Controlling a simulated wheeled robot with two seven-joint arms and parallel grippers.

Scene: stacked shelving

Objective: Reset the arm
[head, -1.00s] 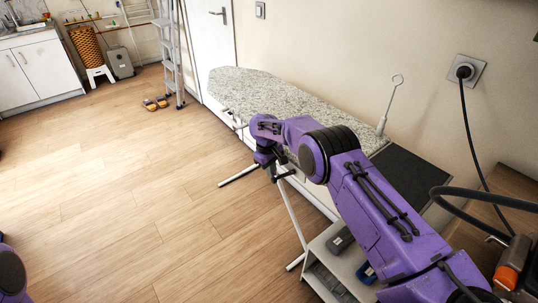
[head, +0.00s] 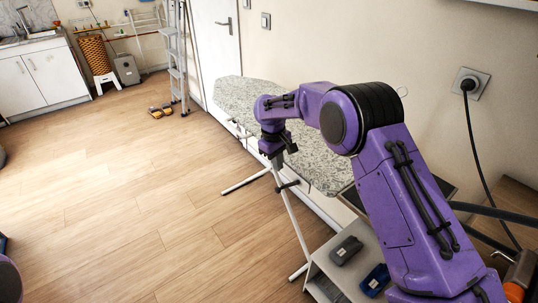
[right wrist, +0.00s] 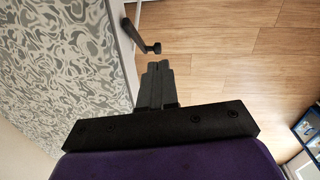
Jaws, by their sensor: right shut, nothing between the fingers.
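My right arm (head: 395,170) is purple and reaches in from the lower right, with its elbow raised in front of the wall. My right gripper (head: 276,158) hangs down beside the near long edge of the ironing board (head: 235,95). In the right wrist view its black fingers (right wrist: 157,80) are together with nothing between them. The patterned board cover (right wrist: 60,60) lies left of them there, with wood floor to the right. My left gripper is not in view; only a purple part of mine shows at the lower left edge.
A small shelf unit (head: 318,272) stands below my right arm, with a dark object (head: 346,250) and a blue one (head: 374,280) on it. A cable hangs from a wall socket (head: 469,83). A stepladder (head: 177,60) stands at the back.

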